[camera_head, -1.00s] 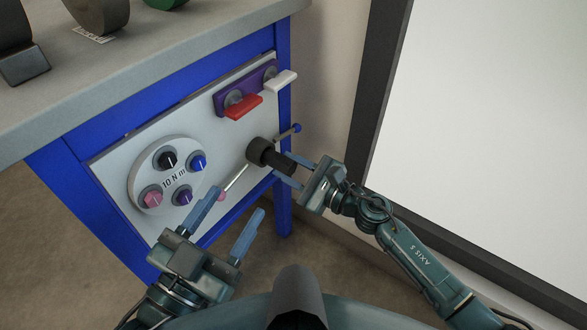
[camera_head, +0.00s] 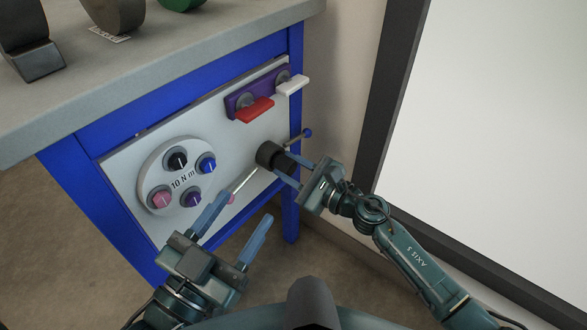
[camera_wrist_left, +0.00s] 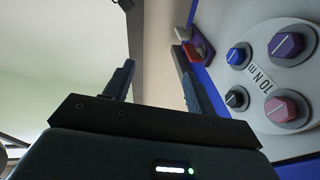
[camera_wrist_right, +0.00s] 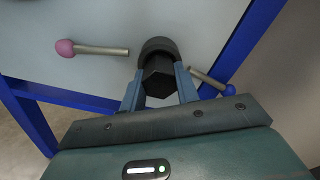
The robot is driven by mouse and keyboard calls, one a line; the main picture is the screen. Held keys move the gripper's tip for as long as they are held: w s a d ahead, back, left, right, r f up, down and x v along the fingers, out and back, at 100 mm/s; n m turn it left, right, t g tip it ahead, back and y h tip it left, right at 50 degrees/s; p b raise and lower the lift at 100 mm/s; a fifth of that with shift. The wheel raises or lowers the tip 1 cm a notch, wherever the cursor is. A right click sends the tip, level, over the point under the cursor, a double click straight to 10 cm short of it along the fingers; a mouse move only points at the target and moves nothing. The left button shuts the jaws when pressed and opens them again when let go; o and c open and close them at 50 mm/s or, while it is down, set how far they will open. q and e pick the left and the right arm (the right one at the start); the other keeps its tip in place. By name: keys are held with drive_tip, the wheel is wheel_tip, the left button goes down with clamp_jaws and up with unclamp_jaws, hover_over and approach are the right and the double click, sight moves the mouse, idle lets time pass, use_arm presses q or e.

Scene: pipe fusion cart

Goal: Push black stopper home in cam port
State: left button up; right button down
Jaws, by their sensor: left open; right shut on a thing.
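The dark cam port (camera_head: 268,154) is a round collar on the grey panel, with a rod on either side. The black stopper (camera_wrist_right: 158,78) is faceted and sits in the port's mouth, its outer end still standing out; the port (camera_wrist_right: 158,47) surrounds its far end in the right wrist view. How deep it sits is hidden. My right gripper (camera_head: 283,162) is shut on the stopper, one finger on each side, pointing at the panel. My left gripper (camera_head: 244,208) is open and empty, lower left of the port and in front of the panel.
A pink-ended rod (camera_wrist_right: 100,49) and a blue-ended rod (camera_wrist_right: 210,80) flank the port. Red (camera_head: 255,110) and white (camera_head: 292,85) handles project above it. A round dial plate (camera_head: 150,178) with several knobs is at left. The grey worktop (camera_head: 150,80) overhangs above.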

use_arm(q)
drive_tip(key=shift+f, duration=0.1)
use_arm(e)
drive_tip(key=shift+w+a, duration=0.1)
drive_tip(key=c, duration=1)
unclamp_jaws()
drive_tip(key=shift+o, duration=0.2)
drive_tip(key=shift+s+d, duration=0.35)
drive_tip(key=shift+d, duration=0.2)
use_arm(q)
drive_tip(key=shift+s+d+r+p, duration=0.1)
drive_tip(key=shift+r+p, duration=0.2)
drive_tip(key=shift+r, duration=0.55)
use_arm(e)
drive_tip(key=v, duration=1.2)
drive_tip(key=shift+a, duration=0.1)
